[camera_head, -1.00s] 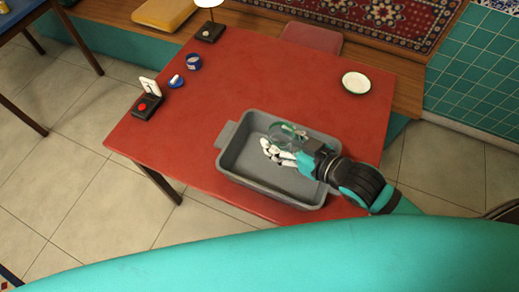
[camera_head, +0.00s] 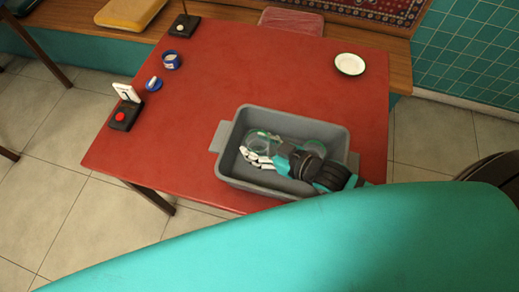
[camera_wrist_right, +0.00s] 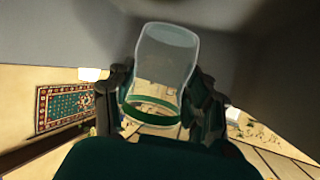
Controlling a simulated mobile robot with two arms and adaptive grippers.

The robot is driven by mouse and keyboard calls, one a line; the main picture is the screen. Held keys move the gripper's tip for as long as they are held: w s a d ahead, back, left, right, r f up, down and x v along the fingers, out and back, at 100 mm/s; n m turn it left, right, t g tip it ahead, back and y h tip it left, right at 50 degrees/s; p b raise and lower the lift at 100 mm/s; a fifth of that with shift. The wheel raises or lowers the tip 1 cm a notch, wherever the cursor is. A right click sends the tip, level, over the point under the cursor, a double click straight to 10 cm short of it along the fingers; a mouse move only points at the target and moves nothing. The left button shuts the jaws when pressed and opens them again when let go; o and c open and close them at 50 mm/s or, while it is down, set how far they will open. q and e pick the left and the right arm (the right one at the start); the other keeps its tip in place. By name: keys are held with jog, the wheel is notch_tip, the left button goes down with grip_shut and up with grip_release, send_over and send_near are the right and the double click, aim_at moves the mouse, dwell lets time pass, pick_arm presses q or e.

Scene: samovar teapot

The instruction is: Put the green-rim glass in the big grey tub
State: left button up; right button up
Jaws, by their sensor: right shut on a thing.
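The big grey tub (camera_head: 228,172) stands on the near part of the red table. My right gripper (camera_head: 252,153) reaches into the tub from the right, low between its walls, shut on the green-rim glass (camera_head: 260,139). In the right wrist view the clear glass (camera_wrist_right: 165,62) sits between the two fingers (camera_wrist_right: 155,100), its green band toward the palm. Grey surfaces surround it there. Whether the glass touches the tub floor cannot be told. A second clear round shape with a green edge (camera_head: 315,148) shows in the tub beside my wrist. My left gripper is not in view.
A blue tin (camera_head: 170,61), a small blue-and-white item (camera_head: 153,83) and a black box with a red button (camera_head: 121,116) are at the left. The table's middle is clear.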

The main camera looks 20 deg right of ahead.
jog(key=shift+f, duration=1.65)
jog(key=shift+f, duration=0.1)
jog(key=o, duration=1.2)
jog(key=v, duration=0.6)
jog(key=shift+s, duration=0.1)
jog(key=shift+s+d+r, duration=0.4)
jog(key=shift+s, duration=0.05)
